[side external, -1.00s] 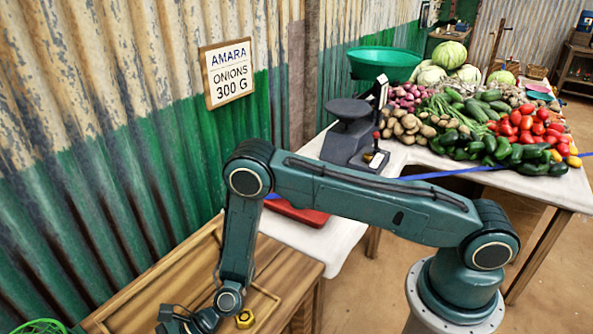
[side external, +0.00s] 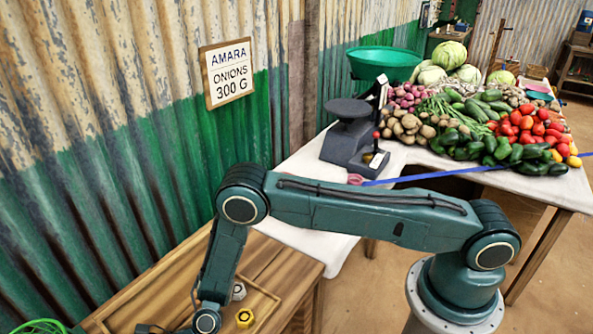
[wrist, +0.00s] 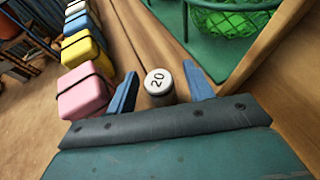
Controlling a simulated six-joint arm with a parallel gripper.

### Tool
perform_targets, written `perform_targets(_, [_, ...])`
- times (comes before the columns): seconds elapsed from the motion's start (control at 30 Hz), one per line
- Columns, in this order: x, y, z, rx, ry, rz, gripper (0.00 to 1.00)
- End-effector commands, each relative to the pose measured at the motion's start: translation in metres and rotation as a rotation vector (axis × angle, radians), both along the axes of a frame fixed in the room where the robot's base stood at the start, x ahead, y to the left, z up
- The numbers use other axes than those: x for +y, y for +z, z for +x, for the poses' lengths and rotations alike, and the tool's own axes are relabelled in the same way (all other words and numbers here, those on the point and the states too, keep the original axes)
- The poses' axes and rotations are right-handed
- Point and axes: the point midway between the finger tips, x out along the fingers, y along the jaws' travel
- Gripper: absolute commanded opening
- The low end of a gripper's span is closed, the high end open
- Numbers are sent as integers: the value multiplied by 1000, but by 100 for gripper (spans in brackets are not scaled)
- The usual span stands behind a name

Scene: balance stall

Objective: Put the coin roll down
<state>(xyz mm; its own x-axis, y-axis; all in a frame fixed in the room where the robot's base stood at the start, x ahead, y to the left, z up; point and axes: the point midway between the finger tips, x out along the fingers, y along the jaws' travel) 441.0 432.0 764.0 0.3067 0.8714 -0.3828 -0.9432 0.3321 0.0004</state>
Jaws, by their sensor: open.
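The coin roll (wrist: 157,86) is a short pale cylinder with "20" on its top face. In the wrist view it stands between the two blue fingers of my gripper (wrist: 161,84). The fingers are apart, with a visible gap to the roll on the right; the left gap is narrower. The roll's lower part is hidden behind the gripper's dark edge. It seems to rest on the wooden surface, though its base cannot be seen. In the side view my gripper is mostly cut off at the bottom edge, and the roll cannot be made out.
Pink (wrist: 85,92), yellow (wrist: 82,52) and other coloured banded blocks line the left in the wrist view. A green tray (wrist: 208,52) with a netted bag (wrist: 228,22) is at upper right. A yellow weight (side external: 245,318) and a pale one (side external: 239,291) sit on the wooden bench (side external: 180,285).

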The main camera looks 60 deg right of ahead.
Motion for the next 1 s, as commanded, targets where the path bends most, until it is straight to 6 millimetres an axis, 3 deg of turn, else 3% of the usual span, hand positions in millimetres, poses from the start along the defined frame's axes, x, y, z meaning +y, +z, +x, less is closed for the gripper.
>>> perform_targets(0.43, [0,0,0,0,0,0,52])
perform_targets(0.7, [0,0,0,0,0,0,1])
perform_targets(1.0, [0,1,0,-2,0,2,0])
